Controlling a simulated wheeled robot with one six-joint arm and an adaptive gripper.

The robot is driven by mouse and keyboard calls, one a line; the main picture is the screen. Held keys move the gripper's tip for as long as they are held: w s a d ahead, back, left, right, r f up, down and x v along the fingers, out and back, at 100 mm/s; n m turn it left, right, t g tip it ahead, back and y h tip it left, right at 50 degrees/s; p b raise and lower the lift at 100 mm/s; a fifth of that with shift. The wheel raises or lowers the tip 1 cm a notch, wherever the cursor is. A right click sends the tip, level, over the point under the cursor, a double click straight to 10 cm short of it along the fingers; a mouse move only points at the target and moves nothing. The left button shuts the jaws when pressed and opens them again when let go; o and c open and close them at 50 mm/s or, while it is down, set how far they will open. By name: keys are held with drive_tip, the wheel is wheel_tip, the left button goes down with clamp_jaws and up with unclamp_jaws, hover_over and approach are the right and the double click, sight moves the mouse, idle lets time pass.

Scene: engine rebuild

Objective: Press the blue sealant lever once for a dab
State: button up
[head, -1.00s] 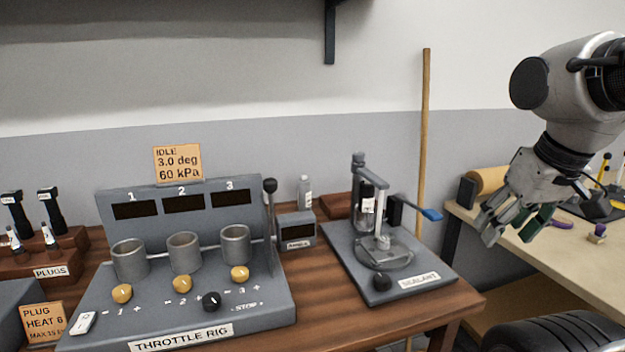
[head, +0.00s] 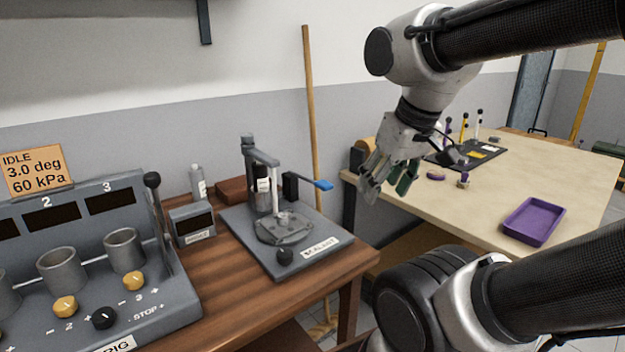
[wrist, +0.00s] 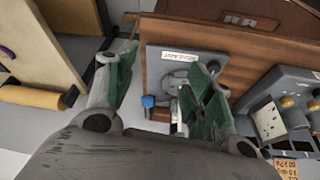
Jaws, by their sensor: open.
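The sealant station (head: 262,236) is a grey base with an upright press, a round plate and a black knob, on the brown bench. Its blue-tipped lever (head: 323,185) sticks out to the right of the press. In the wrist view the blue lever tip (wrist: 148,101) shows between the fingers, with the sealant base (wrist: 182,60) beyond it. My gripper (head: 387,189) is open and empty, fingers pointing down. In the head view it appears to the right of the lever, apart from it. Part of the station is hidden behind a finger in the wrist view.
The throttle rig (head: 100,255) stands left of the station, with a small grey display box (head: 192,224) between. A wooden pole (head: 312,120) leans on the wall behind. A pale table (head: 560,180) with a purple tray (head: 533,221) lies to the right.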

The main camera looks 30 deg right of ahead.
clamp_jaws()
idle(1.3)
